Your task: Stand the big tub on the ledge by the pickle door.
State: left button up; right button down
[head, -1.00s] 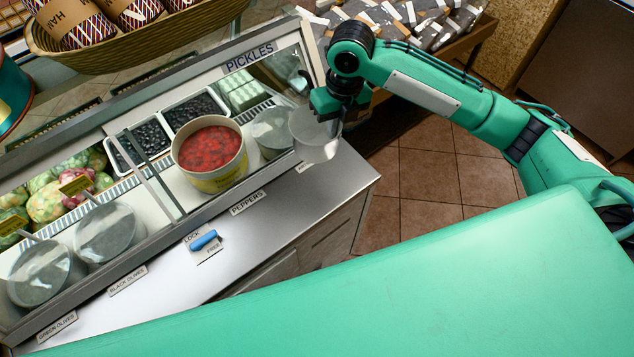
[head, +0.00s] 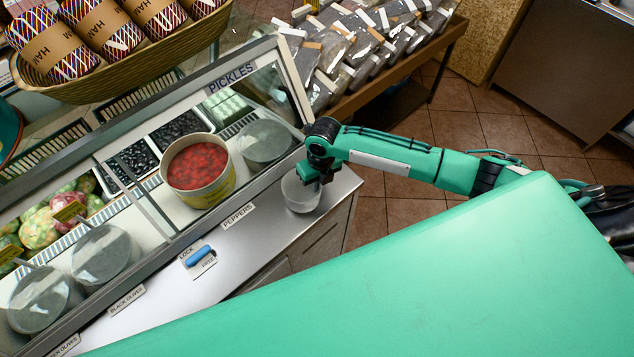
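A clear, empty plastic tub (head: 301,196) is upright at the right end of the steel ledge (head: 262,232), in front of the case's end under the PICKLES sign (head: 231,78). My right gripper (head: 315,178) is at the tub's far right rim, with its fingers pointing down and apparently shut on the wall; the fingertips are small and partly hidden. The tub's base is on the ledge or just above it; I cannot tell which. My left gripper is out of view.
A yellow-labelled tub of red peppers (head: 213,190) stands in the glass case, near trays of olives (head: 179,129). Round clear lids (head: 106,252) lie along its front. A blue lock handle (head: 199,256) sits on the ledge. A wicker basket (head: 140,75) is at upper left.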

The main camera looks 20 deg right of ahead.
jog(key=shift+f, duration=0.65)
jog(key=c, duration=1.6)
grip_release()
jog(key=shift+f, duration=0.1)
jog(key=shift+c, duration=0.2)
jog(key=shift+r, duration=0.45)
notch_tip(320, 180, up, 11)
jog(key=d+b, duration=0.1)
jog(key=b, duration=0.1)
jog(key=shift+r+b, duration=0.2)
jog(key=shift+b, duration=0.2)
